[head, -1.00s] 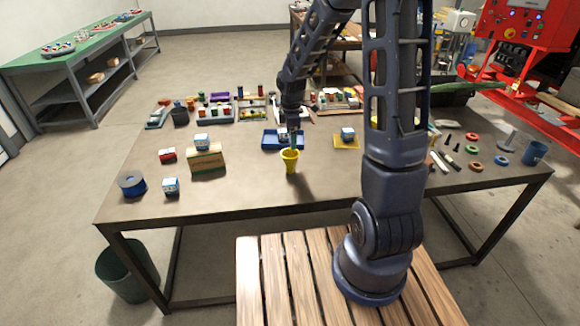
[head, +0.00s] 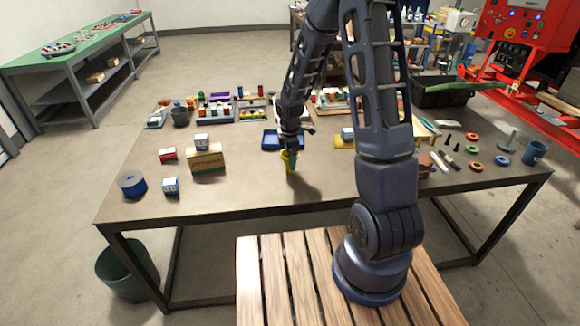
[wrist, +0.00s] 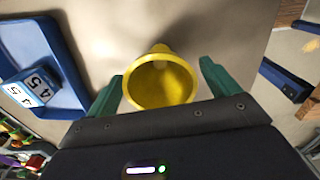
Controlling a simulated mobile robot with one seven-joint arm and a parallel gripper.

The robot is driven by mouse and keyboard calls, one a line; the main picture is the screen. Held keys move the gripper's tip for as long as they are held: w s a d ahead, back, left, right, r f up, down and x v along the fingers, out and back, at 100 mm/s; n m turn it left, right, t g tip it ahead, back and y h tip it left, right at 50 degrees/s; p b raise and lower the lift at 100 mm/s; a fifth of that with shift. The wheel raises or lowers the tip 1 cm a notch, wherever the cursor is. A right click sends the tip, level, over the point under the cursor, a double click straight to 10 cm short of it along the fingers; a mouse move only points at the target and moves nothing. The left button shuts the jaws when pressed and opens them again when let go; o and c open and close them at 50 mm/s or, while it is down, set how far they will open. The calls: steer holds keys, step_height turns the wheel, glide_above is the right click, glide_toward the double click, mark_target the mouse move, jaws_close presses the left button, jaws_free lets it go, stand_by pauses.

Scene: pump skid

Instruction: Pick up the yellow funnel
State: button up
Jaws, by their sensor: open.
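The yellow funnel (head: 286,163) stands on the brown table, near the middle of its front part. In the head view my gripper (head: 290,160) is down at the funnel and partly hides it. In the wrist view the funnel (wrist: 162,82) shows its wide round mouth toward the camera, with its narrow end beyond. The green fingers of my gripper (wrist: 163,80) are apart, one on each side of the funnel. A small gap seems to show on either side, and the fingers are not closed on it.
A blue tray (head: 269,140) lies just behind the funnel; in the wrist view a white-and-blue numbered block (wrist: 32,88) sits in it. A cardboard box (head: 207,160) stands to the left. The table front around the funnel is clear.

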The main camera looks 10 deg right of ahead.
steer(key=shift+f, duration=1.2)
steer(key=c, duration=1.1)
steer(key=shift+r, duration=0.1)
